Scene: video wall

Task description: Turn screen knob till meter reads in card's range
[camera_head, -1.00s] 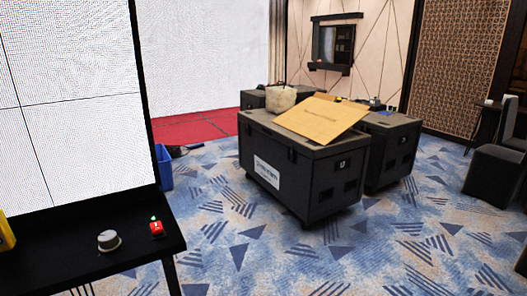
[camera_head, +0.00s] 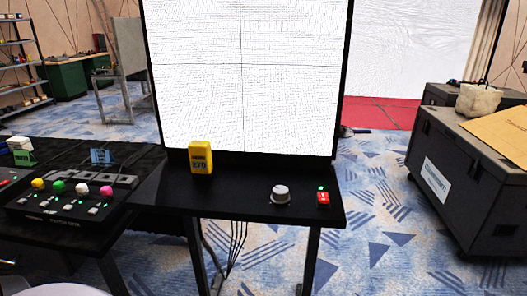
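The screen knob (camera_head: 280,194) is a pale grey round dial on the black table in front of the big white screen (camera_head: 245,80). The yellow meter (camera_head: 200,158) stands upright at the back of the same table, left of the knob, and its display appears to read 270. I cannot make out a card with a range. A small red box with a green light (camera_head: 323,196) sits just right of the knob. Neither of my grippers is in view.
A black table (camera_head: 230,203) bears the knob. To its left a control desk (camera_head: 70,200) carries several coloured knobs. Black cases (camera_head: 470,180) stand on the carpet at right. Carpet between table and cases is clear.

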